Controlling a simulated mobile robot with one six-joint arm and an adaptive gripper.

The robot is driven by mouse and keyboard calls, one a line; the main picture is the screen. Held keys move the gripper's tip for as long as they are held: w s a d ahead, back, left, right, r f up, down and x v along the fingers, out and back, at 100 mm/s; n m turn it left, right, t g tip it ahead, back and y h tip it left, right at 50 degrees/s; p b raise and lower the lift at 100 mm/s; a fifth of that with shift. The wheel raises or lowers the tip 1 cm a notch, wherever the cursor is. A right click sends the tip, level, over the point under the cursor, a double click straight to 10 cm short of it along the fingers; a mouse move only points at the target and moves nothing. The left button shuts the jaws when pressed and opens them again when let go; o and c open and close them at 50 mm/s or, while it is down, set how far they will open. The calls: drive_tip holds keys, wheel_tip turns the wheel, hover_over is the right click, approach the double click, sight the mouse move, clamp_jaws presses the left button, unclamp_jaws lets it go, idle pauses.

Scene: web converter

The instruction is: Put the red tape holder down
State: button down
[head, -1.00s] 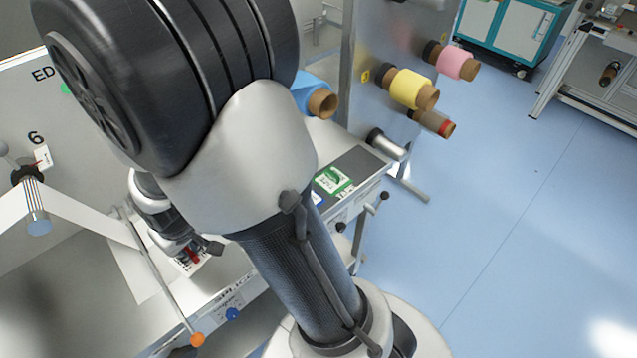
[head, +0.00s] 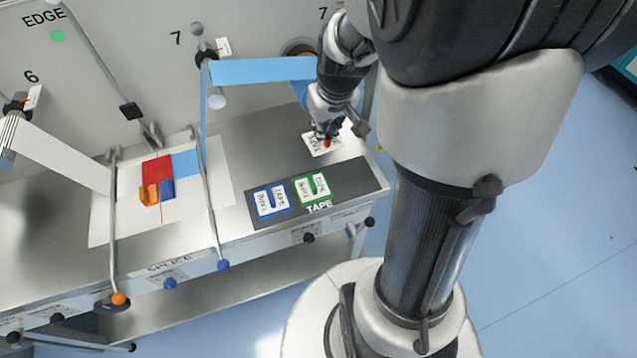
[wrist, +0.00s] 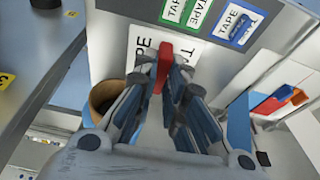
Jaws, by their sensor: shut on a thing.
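The red tape holder shows as a red upright piece (wrist: 163,68) over a white card lettered TAPE (wrist: 140,45). In the head view its red part (head: 327,141) is small, with the white card around it. My gripper (head: 328,128) is shut on the red piece from above, one finger on each side of it in the wrist view (wrist: 167,82). The holder is at the back right of the bench, behind the grey TAPE mat (head: 350,192). I cannot tell how high the card is above the bench.
The mat bears a blue-bordered holder (head: 270,201) and a green-bordered one (head: 312,188). A blue web (head: 260,71) runs close to my gripper's left. Red, orange and blue pieces (head: 157,170) lie further left. A brown roll core (wrist: 104,97) is near my gripper.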

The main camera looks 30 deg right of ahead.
drive_tip(key=s+d+r, duration=0.3)
drive_tip(key=d, duration=0.2)
drive_tip(key=shift+m, duration=0.3)
drive_tip(key=f+b, duration=0.2)
drive_tip(key=f, duration=0.3)
drive_tip(key=f+b, duration=0.1)
drive_tip(key=f, duration=0.4)
drive_tip(key=f+b, duration=0.2)
drive_tip(key=f, duration=0.3)
drive_tip(key=shift+w+b, duration=0.25)
drive_tip(key=shift+b, duration=0.05)
drive_tip(key=shift+f+b, duration=1.1)
drive_tip(key=shift+f, duration=1.05)
drive_tip(key=shift+f, duration=0.2)
drive_tip(key=c, duration=1.7)
unclamp_jaws()
drive_tip(key=shift+o, duration=0.2)
drive_tip(key=shift+r, duration=0.1)
